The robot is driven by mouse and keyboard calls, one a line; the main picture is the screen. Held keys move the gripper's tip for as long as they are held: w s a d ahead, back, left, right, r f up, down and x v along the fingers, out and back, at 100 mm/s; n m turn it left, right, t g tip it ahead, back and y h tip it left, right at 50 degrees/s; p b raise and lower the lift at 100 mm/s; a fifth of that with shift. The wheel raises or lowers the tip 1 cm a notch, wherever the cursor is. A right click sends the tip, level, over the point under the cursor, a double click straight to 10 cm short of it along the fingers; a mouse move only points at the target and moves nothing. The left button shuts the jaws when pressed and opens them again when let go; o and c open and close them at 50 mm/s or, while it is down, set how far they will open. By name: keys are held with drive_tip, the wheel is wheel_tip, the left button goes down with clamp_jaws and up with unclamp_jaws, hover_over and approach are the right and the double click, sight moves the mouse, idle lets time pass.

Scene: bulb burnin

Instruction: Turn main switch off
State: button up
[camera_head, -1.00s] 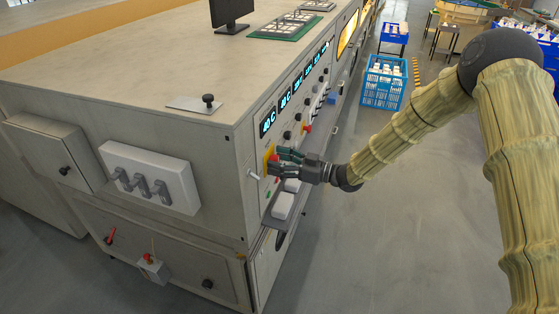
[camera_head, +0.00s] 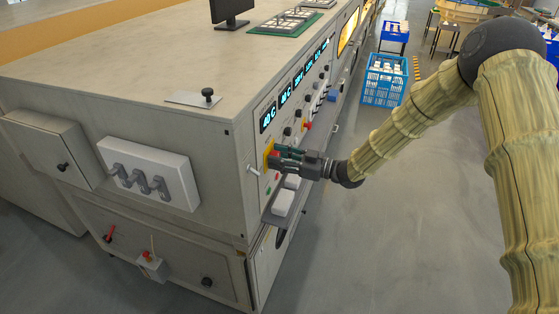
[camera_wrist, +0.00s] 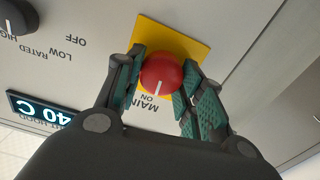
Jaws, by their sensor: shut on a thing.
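The main switch is a round red knob (camera_wrist: 161,74) with a white mark, on a yellow plate (camera_wrist: 172,35) with "MAIN" and "ON" lettering beside it. In the head view the yellow plate (camera_head: 267,154) shows at the near end of the machine's control panel, with the knob mostly hidden by my fingers. My gripper (camera_wrist: 158,84) is shut on the red knob, one green-padded finger on each side; it also shows in the head view (camera_head: 276,158). The white mark points toward the "ON" lettering in the wrist view.
A dark knob (camera_wrist: 18,18) with OFF, LOW and RATED labels and a display (camera_wrist: 38,108) lie beside the switch. A lever (camera_head: 253,170) sticks out near the panel corner. A ledge holding white pieces (camera_head: 284,202) is below. The aisle floor (camera_head: 400,230) is clear.

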drive_tip(key=n+b, duration=0.5)
drive_tip(key=b, duration=0.1)
drive_tip(key=n+b, duration=0.6)
drive_tip(key=b, duration=0.1)
drive_tip(key=n+b, duration=0.5)
drive_tip(key=b, duration=0.2)
drive_tip(key=shift+s+f+n, duration=0.2)
drive_tip(key=shift+f+n, duration=0.1)
drive_tip(key=shift+r, duration=0.1)
drive_tip(key=o, duration=1)
drive_tip(key=v, duration=1.2)
